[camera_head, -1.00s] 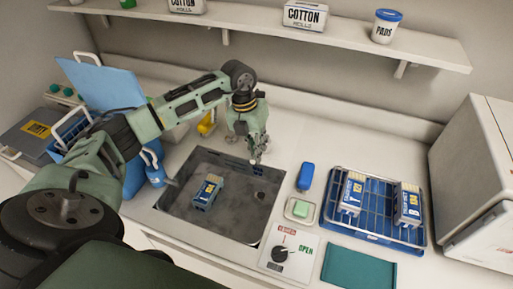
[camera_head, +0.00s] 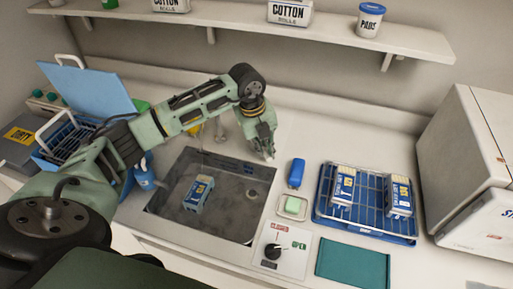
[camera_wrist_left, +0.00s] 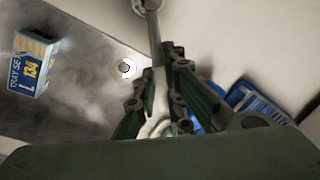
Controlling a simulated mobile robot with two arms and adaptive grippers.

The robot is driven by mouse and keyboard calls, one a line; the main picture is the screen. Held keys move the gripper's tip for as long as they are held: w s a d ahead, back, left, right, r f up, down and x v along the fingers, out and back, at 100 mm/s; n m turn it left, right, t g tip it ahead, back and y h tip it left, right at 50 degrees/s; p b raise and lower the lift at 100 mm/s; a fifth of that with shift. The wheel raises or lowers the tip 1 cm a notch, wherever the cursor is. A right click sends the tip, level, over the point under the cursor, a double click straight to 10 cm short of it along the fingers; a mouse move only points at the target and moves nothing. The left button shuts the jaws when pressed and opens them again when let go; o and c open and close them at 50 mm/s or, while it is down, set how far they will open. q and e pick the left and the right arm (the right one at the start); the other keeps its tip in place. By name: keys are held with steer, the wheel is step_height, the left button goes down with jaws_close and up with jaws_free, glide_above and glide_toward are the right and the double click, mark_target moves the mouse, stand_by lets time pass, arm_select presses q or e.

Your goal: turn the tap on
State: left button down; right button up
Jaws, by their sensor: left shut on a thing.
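My left gripper (camera_head: 268,155) is behind the right back corner of the sink (camera_head: 165,190), low over the counter. In the left wrist view its fingers (camera_wrist_left: 160,115) are closed around a slim grey metal lever (camera_wrist_left: 155,45) of the tap. The lever runs up to a round metal joint (camera_wrist_left: 148,5) at the top edge. In the head view my arm and gripper hide much of the tap. A blue and white tray set box (camera_head: 198,192) lies in the sink, also seen in the left wrist view (camera_wrist_left: 32,65). I cannot clearly tell whether water is running. My right gripper is not in view.
Farther right are a blue wire rack (camera_head: 330,225) with boxes and a white machine (camera_head: 465,170). A shelf (camera_head: 240,38) runs above; a blue bin stands left.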

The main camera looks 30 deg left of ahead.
mark_target(265, 150)
arm_select(q)
steer(key=shift+w+d+n, duration=0.45)
steer(key=shift+w+n, duration=0.2)
steer(key=shift+n, duration=0.35)
steer(key=shift+w+d+r+n+y+b, duration=0.15)
steer(key=shift+w+n+y+b, duration=0.2)
steer(key=shift+n, duration=0.35)
steer(key=shift+w, duration=0.1)
steer(key=c, duration=1.8)
jaws_free()
steer(key=r, duration=0.4)
steer(key=s+r, duration=0.1)
steer(key=r, duration=0.2)
steer(key=s+r, duration=0.1)
steer(key=r, duration=0.3)
steer(key=shift+s+a+r, duration=0.15)
steer(key=shift+a+r, duration=0.15)
steer(key=shift+a, duration=0.05)
